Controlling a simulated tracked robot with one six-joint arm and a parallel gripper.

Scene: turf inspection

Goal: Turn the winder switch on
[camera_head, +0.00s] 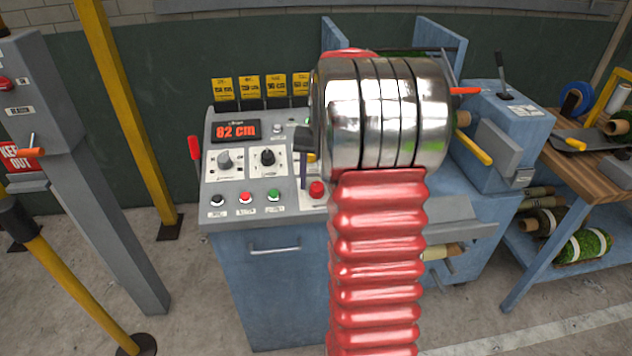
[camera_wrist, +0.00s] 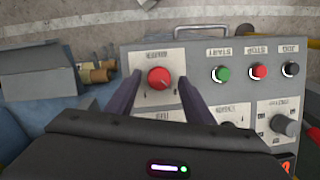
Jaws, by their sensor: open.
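The winder switch looks to be the red knob (camera_wrist: 159,77) on a pale plate at the corner of the control panel (camera_wrist: 135,57); its label is upside down and hard to read in the wrist view. It shows in the head view as a red knob (camera_head: 317,188) at the panel's lower right. My gripper (camera_wrist: 160,84) is open, with one dark finger on each side of the knob in the picture. I cannot tell whether the fingers touch it or how far above it they are. In the head view my arm hides most of the gripper.
A green button (camera_wrist: 223,73), a red button (camera_wrist: 258,71) and a black button (camera_wrist: 290,69) sit in a row beside the switch. A grey dial (camera_head: 224,160) and a black dial (camera_head: 267,157) lie behind them. A display (camera_head: 236,130) reads 82 cm.

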